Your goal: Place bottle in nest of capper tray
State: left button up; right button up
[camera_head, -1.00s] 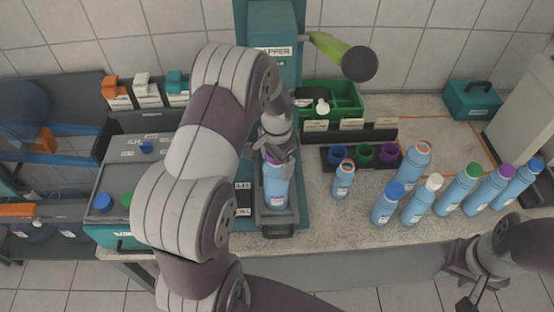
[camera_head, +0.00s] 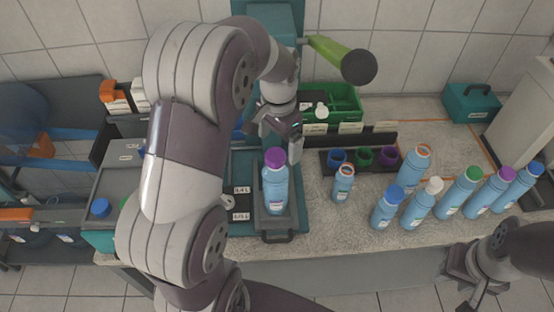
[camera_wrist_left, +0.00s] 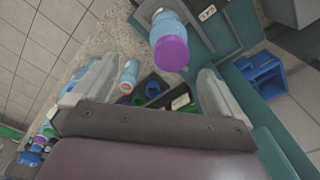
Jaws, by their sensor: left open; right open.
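A blue bottle with a purple cap (camera_head: 275,190) stands upright in the capper tray (camera_head: 290,224), at the front of the teal capper (camera_head: 272,30). It also shows in the left wrist view (camera_wrist_left: 169,40), cap toward the camera. My left gripper (camera_head: 282,140) is open and empty, behind and above the bottle, apart from it. In the left wrist view its fingers (camera_wrist_left: 150,95) are spread with nothing between them. The nest under the bottle is hidden by the bottle. My right gripper (camera_head: 474,290) is open and empty at the lower right, before the bench's front edge.
Several blue bottles (camera_head: 461,192) with mixed caps stand on the right of the bench. A small open bottle (camera_head: 343,184) stands nearer the tray, before a holder of coloured caps (camera_head: 364,158). A green bin (camera_head: 345,101) is behind. Bare bench lies right of the tray.

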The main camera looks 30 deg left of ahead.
pick_arm(q)
jog(key=s+d+f+n, duration=0.1)
jog(key=s+d+n, duration=0.1)
jog(key=s, duration=0.4)
jog(key=s+d+f+n+t, duration=0.1)
jog(key=s+d+f+n, duration=0.1)
jog(key=s+d, duration=0.2)
jog(key=shift+s+d, duration=0.25)
jog(key=shift+s, duration=0.9)
jog(key=shift+s+d, duration=0.1)
jog(key=shift+s, duration=0.1)
jog(key=shift+w, duration=0.15)
jog(key=shift+c, duration=0.3)
